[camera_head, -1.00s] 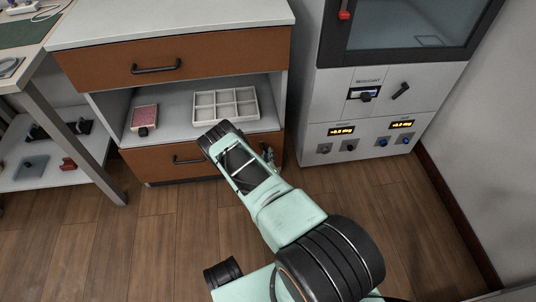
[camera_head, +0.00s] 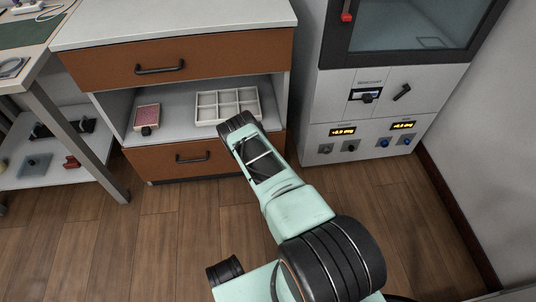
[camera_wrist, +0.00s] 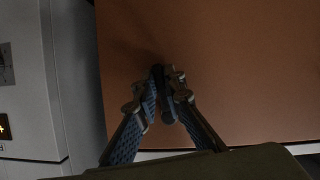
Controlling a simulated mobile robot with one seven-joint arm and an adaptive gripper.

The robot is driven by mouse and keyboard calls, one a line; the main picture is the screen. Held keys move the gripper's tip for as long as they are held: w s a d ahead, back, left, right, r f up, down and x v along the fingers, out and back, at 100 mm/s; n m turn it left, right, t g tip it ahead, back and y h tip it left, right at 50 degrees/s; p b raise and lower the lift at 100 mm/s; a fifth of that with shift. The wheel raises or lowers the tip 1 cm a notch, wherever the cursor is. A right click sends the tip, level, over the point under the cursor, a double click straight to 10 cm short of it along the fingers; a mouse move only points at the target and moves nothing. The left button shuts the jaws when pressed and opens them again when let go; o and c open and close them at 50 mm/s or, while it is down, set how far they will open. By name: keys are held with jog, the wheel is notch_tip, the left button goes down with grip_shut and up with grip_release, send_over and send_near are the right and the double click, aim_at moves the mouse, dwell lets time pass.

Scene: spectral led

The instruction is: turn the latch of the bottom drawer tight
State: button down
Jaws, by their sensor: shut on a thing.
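In the wrist view the brown drawer front (camera_wrist: 230,75) fills most of the picture. My gripper (camera_wrist: 167,88) is up against it, with its blue-padded fingers drawn together at the tips. They are shut on a small dark piece, the latch (camera_wrist: 158,70), mostly covered by the fingers. How far the latch is turned cannot be told. In the head view my arm hides the gripper and the latch at the drawer's right side.
An open shelf above the drawer holds a white divided tray (camera_head: 200,114) and a red box (camera_head: 147,116). A closed top drawer (camera_head: 220,55) is above. A grey machine with knobs (camera_head: 335,100) stands right of the cabinet. A table leg (camera_head: 75,140) is at left.

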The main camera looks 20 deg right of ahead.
jog(key=shift+w+a+r+m+t+y+b, duration=0.2)
jog(key=shift+a+m+y, duration=0.35)
jog(key=shift+m, duration=0.5)
jog(key=shift+w+a+r+m+t+y+b, duration=0.15)
jog(key=shift+a+m+t+y, duration=0.25)
jog(key=shift+m+y, duration=0.45)
jog(key=shift+w+a+m+t+y+b, duration=0.15)
jog(key=shift+a+m+y, duration=0.35)
jog(key=shift+m, duration=0.7)
jog(key=c, duration=2)
grip_release()
jog(key=shift+a, duration=0.1)
notch_tip(320, 180, up, 10)
jog(key=shift+w+a+r, duration=0.1)
jog(key=shift+a+r, duration=0.05)
jog(key=shift+r, duration=0.05)
jog(key=shift+f, duration=0.15)
